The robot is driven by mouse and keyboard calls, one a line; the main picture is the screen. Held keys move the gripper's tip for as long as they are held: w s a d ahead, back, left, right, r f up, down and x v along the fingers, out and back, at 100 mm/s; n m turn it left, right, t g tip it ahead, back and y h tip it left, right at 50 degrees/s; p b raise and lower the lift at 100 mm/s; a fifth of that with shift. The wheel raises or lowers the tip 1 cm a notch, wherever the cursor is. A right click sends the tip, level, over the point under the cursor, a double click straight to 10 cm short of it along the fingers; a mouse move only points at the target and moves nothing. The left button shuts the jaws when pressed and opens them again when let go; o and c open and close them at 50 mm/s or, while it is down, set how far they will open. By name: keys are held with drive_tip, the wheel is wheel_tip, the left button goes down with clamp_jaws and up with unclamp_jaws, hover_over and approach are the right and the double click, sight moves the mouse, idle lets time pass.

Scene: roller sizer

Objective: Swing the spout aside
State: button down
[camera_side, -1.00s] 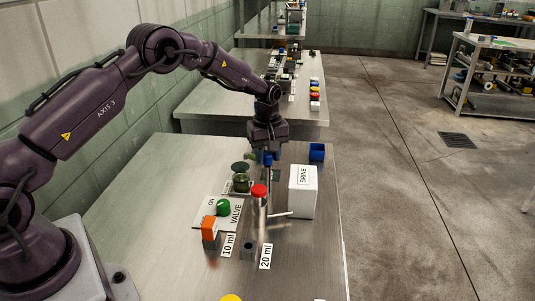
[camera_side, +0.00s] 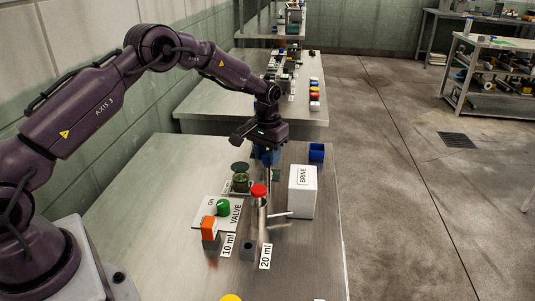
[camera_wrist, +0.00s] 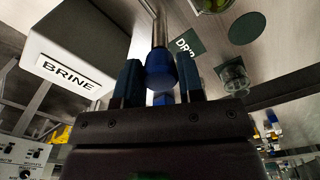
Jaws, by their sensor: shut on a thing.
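In the wrist view, a round blue knob (camera_wrist: 160,72) at the end of a metal rod, which looks like the spout (camera_wrist: 159,30), sits between the two blue fingers of my gripper (camera_wrist: 160,88). The fingers are shut on the knob. In the side view, my gripper (camera_side: 266,157) is low over the back of the bench, behind a metal post with a red cap (camera_side: 259,190). The rod runs between the post and my gripper, partly hidden. A thin pale bar (camera_side: 279,214) sticks out to the right of the post.
A white BRINE box (camera_side: 303,192) stands close on the right. A green glass jar (camera_side: 240,181) and a VALVE plate with a green knob (camera_side: 223,207) are on the left. An orange block (camera_side: 209,228) and a blue bin (camera_side: 317,152) are nearby. The bench's front left is bare.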

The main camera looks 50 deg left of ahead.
sight(267, 153)
drive_tip(key=shift+s+d+f+m, duration=0.1)
drive_tip(key=shift+f+m, duration=0.05)
drive_tip(key=shift+m, duration=0.65)
drive_tip(key=shift+s+d+f+m, duration=0.1)
drive_tip(key=shift+m, duration=0.7)
drive_tip(key=c, duration=0.9)
unclamp_jaws()
drive_tip(key=shift+a, duration=0.1)
drive_tip(key=shift+o, duration=0.7)
drive_tip(key=shift+a, duration=0.15)
drive_tip(key=shift+w+r, duration=0.1)
drive_tip(key=shift+r, duration=0.05)
drive_tip(key=shift+r, duration=0.25)
wheel_tip(267, 153, up, 12)
drive_tip(key=shift+r, duration=0.2)
